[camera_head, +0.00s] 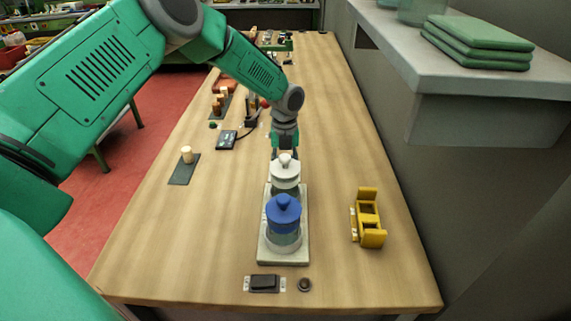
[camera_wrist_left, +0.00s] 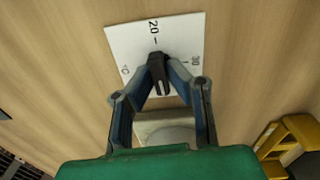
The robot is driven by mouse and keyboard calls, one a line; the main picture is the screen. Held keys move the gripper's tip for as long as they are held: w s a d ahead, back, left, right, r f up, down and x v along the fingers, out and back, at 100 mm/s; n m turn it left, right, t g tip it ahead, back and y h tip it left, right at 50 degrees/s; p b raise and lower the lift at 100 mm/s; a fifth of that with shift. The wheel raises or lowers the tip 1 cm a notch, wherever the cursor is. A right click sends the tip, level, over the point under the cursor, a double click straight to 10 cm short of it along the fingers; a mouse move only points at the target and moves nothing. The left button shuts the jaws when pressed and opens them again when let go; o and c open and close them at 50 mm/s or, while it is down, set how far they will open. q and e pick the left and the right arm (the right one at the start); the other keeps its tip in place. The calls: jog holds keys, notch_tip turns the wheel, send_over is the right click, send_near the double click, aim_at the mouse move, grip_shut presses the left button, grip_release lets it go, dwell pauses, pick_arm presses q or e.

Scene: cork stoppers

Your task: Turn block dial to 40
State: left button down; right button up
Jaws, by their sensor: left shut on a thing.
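The dial's white plate (camera_wrist_left: 135,42) shows in the left wrist view, with the marking 20 near its top, 30 to the right and °C at the left. My left gripper (camera_wrist_left: 160,76) is shut on the dark dial knob (camera_wrist_left: 158,66) over this plate. The pointer and exact reading cannot be made out, as the fingertips cover the knob. In the head view my left gripper (camera_head: 285,150) points down just behind the white-lidded jar (camera_head: 285,178), which hides the dial there. My right gripper is not in view.
A blue-lidded jar (camera_head: 284,222) stands in front of the white-lidded one on a pale base (camera_head: 282,258). A yellow bracket (camera_head: 368,218) is right of them. A black switch (camera_head: 264,283) is at the front. A cork stopper (camera_head: 187,154) stands on a dark mat (camera_head: 181,176) at left.

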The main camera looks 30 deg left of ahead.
pick_arm(q)
jog(key=shift+w+a+r+m, duration=0.15)
jog(key=shift+w+r+m, duration=0.15)
jog(key=shift+m, duration=0.2)
jog(key=c, duration=1.6)
grip_release()
jog(key=shift+f, duration=0.1)
jog(key=shift+o, duration=0.2)
jog(key=shift+f, duration=0.15)
notch_tip(320, 180, up, 12)
jog(key=shift+a+f, duration=0.1)
